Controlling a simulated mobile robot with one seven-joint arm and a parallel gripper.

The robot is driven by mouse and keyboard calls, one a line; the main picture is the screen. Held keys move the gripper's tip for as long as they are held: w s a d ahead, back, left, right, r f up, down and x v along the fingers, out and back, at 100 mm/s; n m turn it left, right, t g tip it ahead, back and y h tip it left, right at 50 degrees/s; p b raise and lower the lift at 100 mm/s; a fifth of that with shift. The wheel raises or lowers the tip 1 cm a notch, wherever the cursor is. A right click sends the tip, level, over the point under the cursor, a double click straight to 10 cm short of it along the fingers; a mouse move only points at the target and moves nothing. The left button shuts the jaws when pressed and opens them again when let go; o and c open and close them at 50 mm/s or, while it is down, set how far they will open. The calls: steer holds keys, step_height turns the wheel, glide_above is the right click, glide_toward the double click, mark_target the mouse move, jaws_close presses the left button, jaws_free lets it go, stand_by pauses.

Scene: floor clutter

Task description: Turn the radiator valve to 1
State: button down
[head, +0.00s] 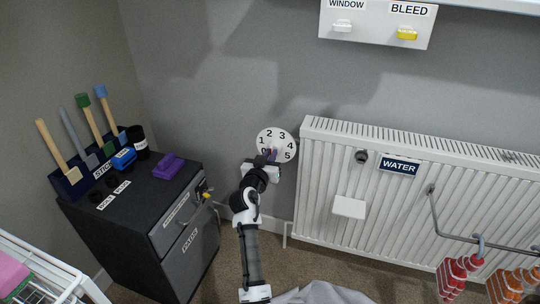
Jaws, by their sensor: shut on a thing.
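The radiator valve's white round dial (276,140) is on the wall at the left end of the white radiator (330,195). Its numbers 1 to 5 show along the rim, with 1 at the left and 3 near the top. My gripper (266,158) is at the dial's centre, shut on the valve knob, which is mostly hidden behind the gripper. The knob's pointer setting cannot be made out.
A dark cabinet (130,220) stands at the left with upright wooden-handled tools, a blue block and a purple block (167,166) on top. A WATER sign (398,166) is on the radiator. A rail (470,238) holds red and orange items at right. A WINDOW/BLEED panel (376,22) hangs above.

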steer(key=n+p, duration=0.1)
steer(key=n, duration=0.2)
steer(key=n+p, duration=0.1)
steer(key=n, duration=0.2)
steer(key=shift+a+r, duration=0.1)
steer(key=shift+r, duration=0.1)
steer(key=n+p, duration=0.2)
steer(key=n, duration=0.2)
steer(key=shift+w+n, duration=0.1)
steer(key=shift+n, duration=0.3)
steer(key=shift+a+f+n+p, duration=0.15)
steer(key=shift+n+p, duration=0.45)
steer(key=shift+n, duration=0.7)
steer(key=c, duration=1.5)
jaws_free()
steer(key=shift+f, duration=0.1)
steer(key=shift+f, duration=0.1)
